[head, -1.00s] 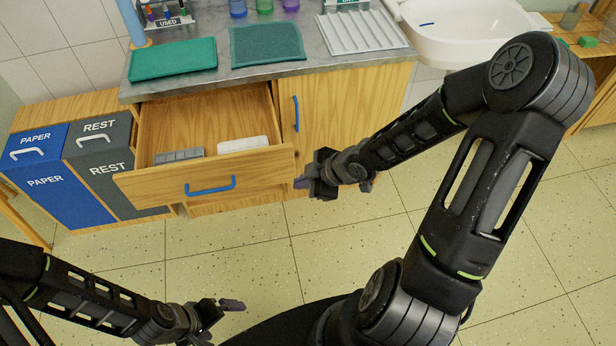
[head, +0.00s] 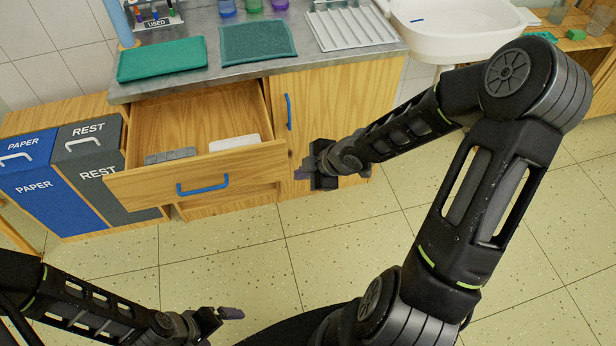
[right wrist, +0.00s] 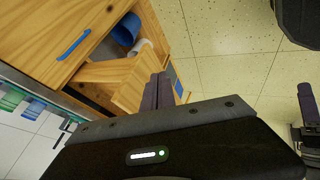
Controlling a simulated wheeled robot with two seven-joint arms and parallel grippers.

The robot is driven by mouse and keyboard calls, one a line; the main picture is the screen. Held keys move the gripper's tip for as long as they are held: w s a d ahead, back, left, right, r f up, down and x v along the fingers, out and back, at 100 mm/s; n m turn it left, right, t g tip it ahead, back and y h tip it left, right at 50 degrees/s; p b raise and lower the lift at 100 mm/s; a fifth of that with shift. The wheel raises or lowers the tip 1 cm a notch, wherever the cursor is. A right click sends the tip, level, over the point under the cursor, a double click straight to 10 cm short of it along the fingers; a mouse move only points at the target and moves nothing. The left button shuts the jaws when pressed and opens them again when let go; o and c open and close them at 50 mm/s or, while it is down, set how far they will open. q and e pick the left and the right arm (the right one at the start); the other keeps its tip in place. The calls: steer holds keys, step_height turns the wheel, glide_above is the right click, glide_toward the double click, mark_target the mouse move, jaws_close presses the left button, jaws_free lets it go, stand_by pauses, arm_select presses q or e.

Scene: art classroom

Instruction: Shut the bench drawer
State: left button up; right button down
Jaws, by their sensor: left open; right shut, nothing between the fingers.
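The wooden bench drawer (head: 115,187) is pulled out from the bench, with a blue bar handle (head: 203,188) on its front. A grey divided tray (head: 170,156) and a white block (head: 234,142) lie inside. My right gripper (head: 303,172) is shut and empty, just right of the drawer front's right end. In the right wrist view its closed fingers (right wrist: 158,90) overlap the drawer front in the picture; I cannot tell whether they touch. My left gripper (head: 225,316) is open and empty, low over the floor, well in front of the drawer.
A cupboard door (head: 340,110) with a blue handle is right of the drawer. Blue PAPER (head: 35,190) and grey REST (head: 90,150) bins stand left. Green mats (head: 258,42) and a ribbed white tray (head: 350,28) lie on the worktop. The floor in front is clear.

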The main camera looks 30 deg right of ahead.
mark_target(281, 169)
steer(key=w+f, duration=0.1)
steer(key=w, duration=0.1)
steer(key=w+f+b, duration=0.1)
steer(key=w, duration=0.1)
steer(key=w+f, duration=0.2)
steer(key=shift+w+a+b, duration=0.1)
steer(key=shift+w+b, duration=0.25)
steer(key=shift+b, duration=0.05)
arm_select(q)
step_height(281, 169, down, 3)
steer(key=shift+f, duration=0.1)
